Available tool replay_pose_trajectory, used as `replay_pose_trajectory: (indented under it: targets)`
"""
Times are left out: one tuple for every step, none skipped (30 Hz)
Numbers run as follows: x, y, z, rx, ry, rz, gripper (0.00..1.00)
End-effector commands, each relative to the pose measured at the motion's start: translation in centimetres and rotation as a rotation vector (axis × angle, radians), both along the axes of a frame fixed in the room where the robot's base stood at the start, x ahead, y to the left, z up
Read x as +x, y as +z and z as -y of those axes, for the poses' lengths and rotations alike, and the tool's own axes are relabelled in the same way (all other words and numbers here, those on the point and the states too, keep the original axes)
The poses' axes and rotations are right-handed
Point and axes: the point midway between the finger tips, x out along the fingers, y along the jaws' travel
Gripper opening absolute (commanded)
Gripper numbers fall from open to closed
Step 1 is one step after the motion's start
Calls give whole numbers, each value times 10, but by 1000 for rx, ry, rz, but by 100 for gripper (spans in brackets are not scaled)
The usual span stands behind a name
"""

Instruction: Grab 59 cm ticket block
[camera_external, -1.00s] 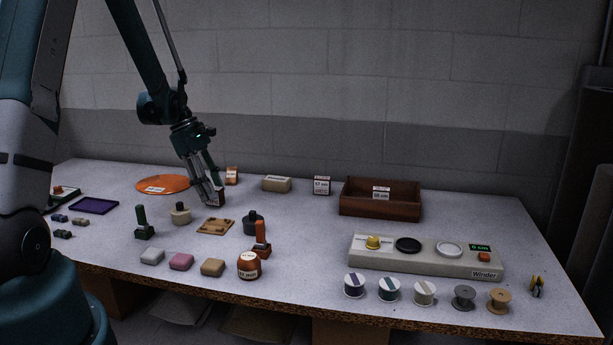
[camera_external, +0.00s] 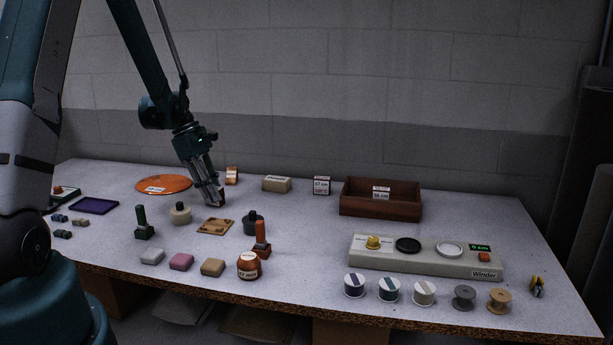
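My gripper (camera_external: 215,203) points down at the table in the left-middle area, beside the orange disc. A small block (camera_external: 221,198), dark with a pale part, shows at its fingertips and is mostly hidden by them. I cannot read any label on it, so I cannot confirm it is the 59 cm ticket block. Whether the fingers press on it or only stand around it is not clear. Another ticket block (camera_external: 321,186), labelled 57 cm, stands at the back, left of the brown wooden tray (camera_external: 350,211).
An orange disc (camera_external: 150,186) lies left of my gripper. A wooden plate (camera_external: 216,226), a cream knobbed piece (camera_external: 180,214) and a dark one (camera_external: 253,224) are close in front. The winder (camera_external: 425,261) is at right.

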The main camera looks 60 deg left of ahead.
Motion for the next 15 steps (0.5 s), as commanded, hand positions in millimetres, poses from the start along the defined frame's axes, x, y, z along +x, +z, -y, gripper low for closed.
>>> replay_pose_trajectory:
  targets:
    - [0,0,0,0,0,0,7]
    - [0,0,0,0,0,0,7]
    - [0,0,0,0,0,0,7]
    - [0,0,0,0,0,0,7]
    - [0,0,0,0,0,0,7]
    - [0,0,0,0,0,0,7]
    - [0,0,0,0,0,0,7]
    - [0,0,0,0,0,0,7]
    - [0,1,0,0,0,0,7]
    - [0,1,0,0,0,0,7]
    - [0,2,0,0,0,0,7]
    - [0,3,0,0,0,0,7]
    - [0,5,0,0,0,0,7]
    - [0,6,0,0,0,0,7]
    - [0,8,0,0,0,0,7]
